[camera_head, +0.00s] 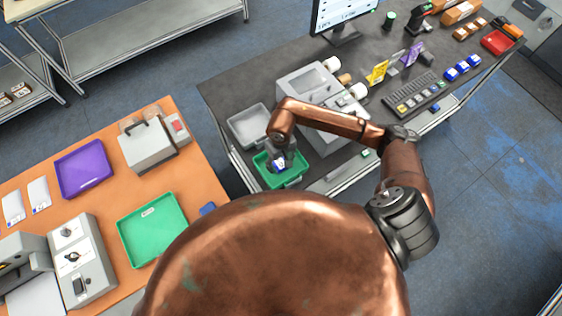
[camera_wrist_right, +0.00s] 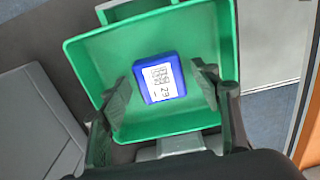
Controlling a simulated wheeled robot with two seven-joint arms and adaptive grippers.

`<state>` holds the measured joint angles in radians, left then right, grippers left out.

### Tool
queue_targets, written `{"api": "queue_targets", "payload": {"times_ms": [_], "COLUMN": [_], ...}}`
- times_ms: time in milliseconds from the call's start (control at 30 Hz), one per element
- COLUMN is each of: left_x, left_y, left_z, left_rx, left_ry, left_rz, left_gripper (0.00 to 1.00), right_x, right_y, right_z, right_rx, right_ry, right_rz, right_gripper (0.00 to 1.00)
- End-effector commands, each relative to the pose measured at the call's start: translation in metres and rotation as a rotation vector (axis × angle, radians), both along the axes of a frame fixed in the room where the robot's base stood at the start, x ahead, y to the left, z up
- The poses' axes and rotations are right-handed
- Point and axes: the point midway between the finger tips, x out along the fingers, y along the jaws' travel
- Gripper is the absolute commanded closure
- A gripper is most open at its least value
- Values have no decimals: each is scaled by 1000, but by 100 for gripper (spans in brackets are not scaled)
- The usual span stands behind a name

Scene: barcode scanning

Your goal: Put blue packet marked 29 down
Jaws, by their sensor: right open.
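A blue packet (camera_wrist_right: 161,78) with a white label lies in the small green tray (camera_wrist_right: 90,62), label facing up. The number on the label is too small to read surely. My right gripper (camera_wrist_right: 164,86) is open, with one finger on each side of the packet and a gap beside it. In the head view the right gripper (camera_head: 281,158) reaches down into the green tray (camera_head: 268,182), and the packet (camera_head: 280,163) shows only in part under it. My left gripper is not in view.
A grey tray (camera_head: 236,128) and a grey machine (camera_head: 306,86) stand close to the green tray on the dark table. Several blue packets (camera_head: 463,66) lie at the right. An orange table (camera_head: 100,205) holds a purple tray (camera_head: 66,179) and a larger green tray (camera_head: 128,239).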

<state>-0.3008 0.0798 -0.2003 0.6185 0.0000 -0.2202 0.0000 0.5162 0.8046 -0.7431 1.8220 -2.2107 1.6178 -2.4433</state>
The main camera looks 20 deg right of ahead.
Motion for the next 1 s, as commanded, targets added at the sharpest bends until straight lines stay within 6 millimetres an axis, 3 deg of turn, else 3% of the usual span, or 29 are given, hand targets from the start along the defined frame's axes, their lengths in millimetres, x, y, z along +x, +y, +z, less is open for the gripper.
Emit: {"api": "queue_targets", "payload": {"times_ms": [267, 700, 1000], "left_x": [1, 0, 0], "left_y": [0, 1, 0], "left_z": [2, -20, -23], "left_rx": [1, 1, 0], "left_ry": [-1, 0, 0], "left_rz": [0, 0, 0], "left_gripper": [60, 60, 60], "right_x": [2, 1, 0], "right_y": [0, 0, 1], "right_z": [12, 99, 123], "right_rx": [0, -1, 0], "right_ry": [-6, -4, 0], "right_rz": [1, 2, 0], "right_gripper": [43, 43, 43]}}
